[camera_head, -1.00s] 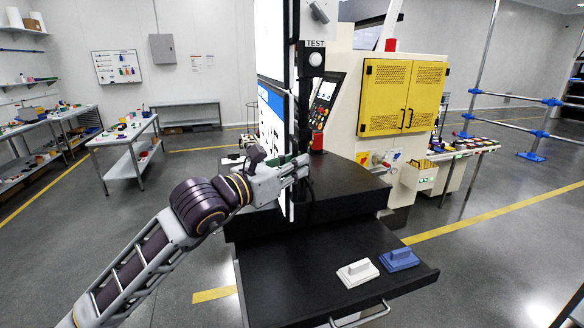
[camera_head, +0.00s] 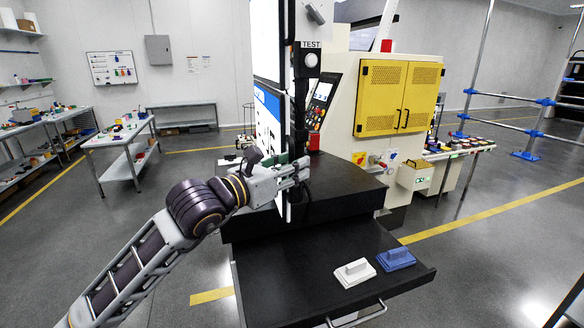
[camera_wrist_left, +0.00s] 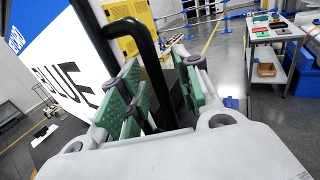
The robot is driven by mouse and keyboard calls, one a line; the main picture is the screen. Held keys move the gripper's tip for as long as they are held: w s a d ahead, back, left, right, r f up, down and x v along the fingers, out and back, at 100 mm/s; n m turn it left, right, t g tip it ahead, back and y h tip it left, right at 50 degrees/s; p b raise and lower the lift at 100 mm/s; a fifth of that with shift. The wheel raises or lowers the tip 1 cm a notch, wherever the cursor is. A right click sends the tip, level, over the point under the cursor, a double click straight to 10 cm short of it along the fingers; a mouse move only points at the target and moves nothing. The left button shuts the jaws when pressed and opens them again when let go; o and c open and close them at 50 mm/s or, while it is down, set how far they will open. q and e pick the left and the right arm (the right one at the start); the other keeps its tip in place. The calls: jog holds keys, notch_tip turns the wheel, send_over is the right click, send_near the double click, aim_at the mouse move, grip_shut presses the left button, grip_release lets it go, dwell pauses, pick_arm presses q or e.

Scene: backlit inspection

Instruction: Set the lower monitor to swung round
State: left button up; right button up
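The lower monitor (camera_head: 268,122) is seen nearly edge-on in the head view, its blue and white screen facing left. Its screen also fills the upper left of the left wrist view (camera_wrist_left: 62,62), with the letters "BLUE" partly visible. A black bar handle (camera_wrist_left: 146,48) stands along the screen's edge. My left gripper (camera_head: 302,170) is at this edge. In the left wrist view its green-padded fingers (camera_wrist_left: 162,92) lie on both sides of the handle and look shut on it; the contact itself is partly hidden. My right gripper is in neither view.
A second, upper monitor (camera_head: 266,40) hangs above. A dark post with a TEST sign (camera_head: 310,45) stands just right. A black shelf (camera_head: 300,262) below carries a white block (camera_head: 354,273) and a blue block (camera_head: 396,259). A yellow-doored machine (camera_head: 398,97) stands behind.

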pick_arm(q)
jog(key=v, duration=1.2)
dwell(0.5)
dwell(0.4)
